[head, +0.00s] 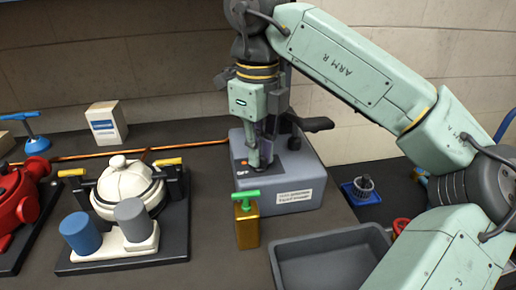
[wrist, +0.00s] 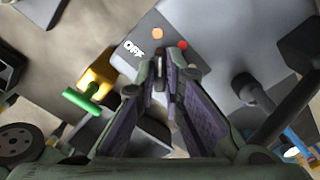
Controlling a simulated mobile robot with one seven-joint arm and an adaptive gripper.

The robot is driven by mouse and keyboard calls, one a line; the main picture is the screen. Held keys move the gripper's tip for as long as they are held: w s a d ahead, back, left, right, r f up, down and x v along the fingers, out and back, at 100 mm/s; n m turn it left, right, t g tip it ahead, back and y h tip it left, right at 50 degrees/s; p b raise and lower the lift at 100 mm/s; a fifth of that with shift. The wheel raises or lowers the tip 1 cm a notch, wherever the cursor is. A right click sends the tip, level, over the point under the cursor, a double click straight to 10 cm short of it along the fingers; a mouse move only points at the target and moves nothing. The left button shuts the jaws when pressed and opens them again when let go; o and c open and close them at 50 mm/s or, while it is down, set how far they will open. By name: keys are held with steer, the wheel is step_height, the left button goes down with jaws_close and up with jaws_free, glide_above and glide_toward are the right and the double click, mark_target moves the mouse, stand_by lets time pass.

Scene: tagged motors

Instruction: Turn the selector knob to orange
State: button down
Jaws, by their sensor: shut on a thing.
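The grey control box (head: 305,172) stands at the middle of the table, with a dark panel on its top. The wrist view shows an orange dot (wrist: 158,33), a red dot (wrist: 182,44) and a white OFF mark (wrist: 133,48) on the box top, just beyond my fingertips. My gripper (head: 258,165) points down onto the panel. In the wrist view my gripper (wrist: 160,80) has its fingertips close together, shut on the selector knob.
A gold block with a green T-handle (head: 247,222) stands in front of the box. A black lever (head: 310,122) sticks out behind. A grey tray (head: 330,258) lies front right. A white round-topped motor (head: 128,185) and a red one (head: 15,205) stand left.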

stand_by(0.4)
steer(key=c, duration=1.7)
jaws_free()
steer(key=shift+r, duration=0.1)
step_height(320, 180, up, 7)
steer(key=shift+r, duration=0.15)
